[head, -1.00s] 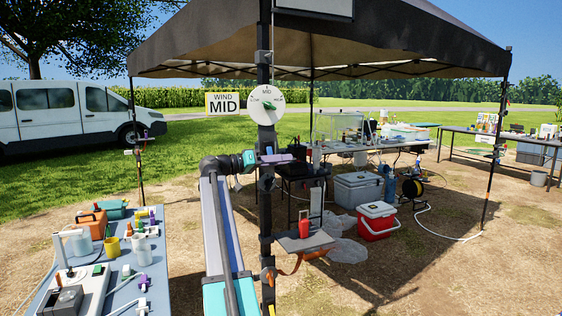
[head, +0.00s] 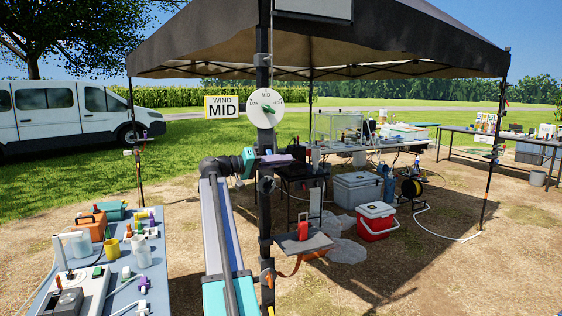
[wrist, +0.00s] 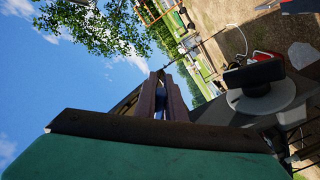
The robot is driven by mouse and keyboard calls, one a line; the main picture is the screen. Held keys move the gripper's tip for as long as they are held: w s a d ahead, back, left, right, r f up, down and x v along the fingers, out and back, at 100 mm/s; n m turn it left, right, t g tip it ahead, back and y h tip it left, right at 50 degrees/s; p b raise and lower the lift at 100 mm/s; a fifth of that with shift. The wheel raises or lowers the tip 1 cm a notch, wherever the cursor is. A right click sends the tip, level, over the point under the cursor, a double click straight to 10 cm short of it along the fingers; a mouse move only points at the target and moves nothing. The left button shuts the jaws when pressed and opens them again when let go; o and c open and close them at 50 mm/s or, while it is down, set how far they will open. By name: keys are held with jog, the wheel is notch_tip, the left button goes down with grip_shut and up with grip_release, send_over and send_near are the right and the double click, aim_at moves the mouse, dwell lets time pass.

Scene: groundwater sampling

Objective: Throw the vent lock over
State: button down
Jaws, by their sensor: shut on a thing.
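My gripper (head: 276,159) is at the dark tent post, below the round dial. Its teal body and purple fingers show in the head view. In the wrist view the two dark fingers (wrist: 160,108) are close together, with a narrow bluish strip between them. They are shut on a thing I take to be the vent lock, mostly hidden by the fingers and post. The white dial (head: 267,108) has LOW, MID and HIGH marks and a green pointer. A grey disc with a black block (wrist: 262,88) is to the right of the fingers in the wrist view.
The tent post (head: 264,215) stands close to my arm, with a small shelf (head: 303,243) at its right. A cluttered bench (head: 110,285) is at the lower left. A red cooler (head: 376,222) and grey cooler (head: 357,190) sit under the canopy. A sign (head: 222,107) reads WIND MID.

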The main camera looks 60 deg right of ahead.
jog(key=shift+s+a+r+n+p, duration=0.15)
jog(key=shift+r+n+p, duration=0.6)
jog(key=shift+n, duration=0.7)
jog(key=shift+s+a+r+n+p, duration=0.15)
jog(key=shift+r+n+p, duration=0.35)
jog(key=shift+n+p, duration=0.75)
jog(key=shift+s+a+r+n+p, duration=0.15)
jog(key=shift+r+n+p, duration=0.5)
jog(key=shift+n, duration=0.95)
jog(key=c, duration=1.8)
grip_release()
jog(key=shift+c, duration=0.2)
jog(key=shift+f, duration=0.1)
jog(key=b+v, duration=0.3)
jog(key=v, duration=1)
jog(key=shift+w+a, duration=0.25)
jog(key=shift+w, duration=0.05)
